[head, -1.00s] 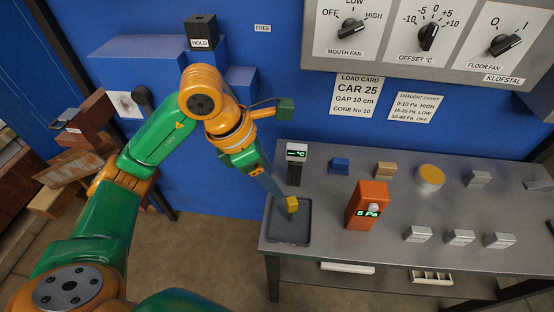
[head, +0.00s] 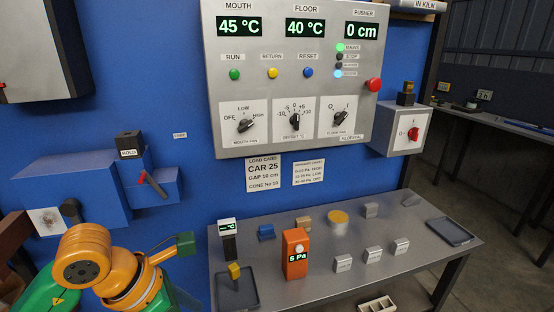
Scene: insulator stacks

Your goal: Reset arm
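My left arm (head: 86,262), green and orange, comes in at the lower left, in front of the blue wall. Its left gripper (head: 182,297) is only partly in view at the bottom edge. The fingertips are cut off, so I cannot tell whether it is open or shut. It is left of the dark tray (head: 246,296), which holds a small yellow block-topped piece (head: 234,270). My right gripper is not in view. A blue button labelled RESET (head: 308,72) is on the grey control panel (head: 300,88), far above the arm.
The metal bench (head: 430,240) carries an orange meter reading 5 Pa (head: 296,258), a °C display (head: 228,230), several small grey blocks and a yellow-topped disc (head: 338,217). A blue stepped box (head: 75,180) with a red lever (head: 152,183) stands above the arm.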

